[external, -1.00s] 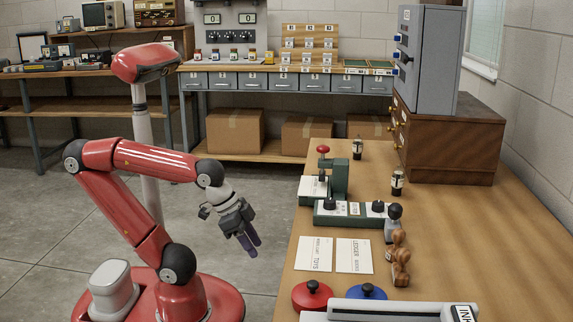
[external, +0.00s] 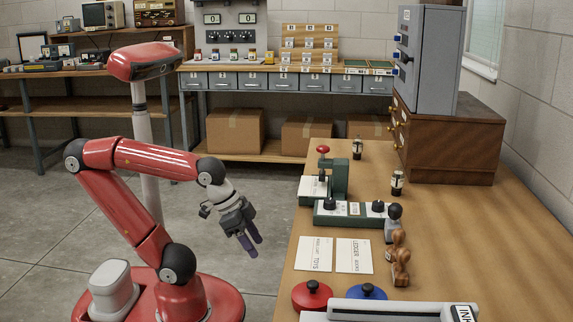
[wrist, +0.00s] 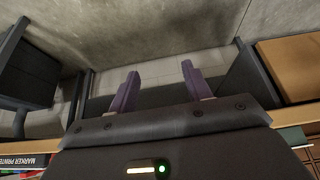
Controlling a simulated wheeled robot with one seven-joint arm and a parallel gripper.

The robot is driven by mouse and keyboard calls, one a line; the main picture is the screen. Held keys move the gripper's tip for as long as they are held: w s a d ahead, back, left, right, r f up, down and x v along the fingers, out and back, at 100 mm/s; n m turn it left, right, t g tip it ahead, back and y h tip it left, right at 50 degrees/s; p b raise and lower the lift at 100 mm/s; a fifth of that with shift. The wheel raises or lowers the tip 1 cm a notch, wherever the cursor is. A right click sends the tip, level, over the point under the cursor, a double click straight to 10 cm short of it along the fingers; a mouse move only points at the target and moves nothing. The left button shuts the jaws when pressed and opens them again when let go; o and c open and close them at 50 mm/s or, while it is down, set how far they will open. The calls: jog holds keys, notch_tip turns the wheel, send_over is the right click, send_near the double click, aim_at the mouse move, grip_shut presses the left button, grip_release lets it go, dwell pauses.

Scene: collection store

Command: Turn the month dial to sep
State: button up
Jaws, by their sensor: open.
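A low green device (external: 350,219) stands on the wooden table, with a black knob (external: 330,204) at its left and another black knob (external: 378,207) at its right. A small pale label lies between the knobs. I cannot read any month marks or tell which knob is the month dial. My gripper (external: 252,243) hangs left of the table, over the floor, clear of the device. In the wrist view its two purple fingers (wrist: 160,76) are spread apart with nothing between them. The device is not seen in the wrist view.
A green press with a red knob (external: 323,150) stands behind the device. Wooden-handled stamps (external: 400,262), two cards (external: 354,256), and red (external: 312,294) and blue (external: 367,291) round pieces lie nearer. A brown drawer cabinet (external: 450,150) stands at the back right. The table's right side is clear.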

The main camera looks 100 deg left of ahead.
jog(key=w+r+n+g, duration=0.1)
jog(key=w+r+n, duration=0.1)
jog(key=w+r, duration=0.3)
jog(key=w+r+n+p, duration=0.1)
jog(key=w+r, duration=0.4)
jog(key=w+r+n+g, duration=0.1)
jog(key=w+r+n, duration=0.1)
jog(key=w+r, duration=0.3)
jog(key=shift+w+a+r+n+g+p, duration=0.15)
jog(key=shift+a+r+n+g+p, duration=0.1)
jog(key=shift+r+n+g+p, duration=0.15)
jog(key=w+r+n+g, duration=0.1)
jog(key=w+r+n, duration=0.3)
jog(key=w, duration=0.5)
jog(key=n+g+p, duration=0.1)
jog(key=n+p, duration=0.1)
jog(key=n, duration=0.1)
send_near(379, 203)
jog(key=shift+s+d+f, duration=0.15)
jog(key=shift+s+f, duration=0.1)
jog(key=shift+w+a+f+n+g, duration=0.2)
jog(key=shift+w+f+n+g, duration=0.15)
jog(key=shift+w, duration=0.2)
jog(key=shift+f+b, duration=0.3)
jog(key=shift+f, duration=3.4)
jog(key=c, duration=1)
jog(key=shift+o, duration=0.2)
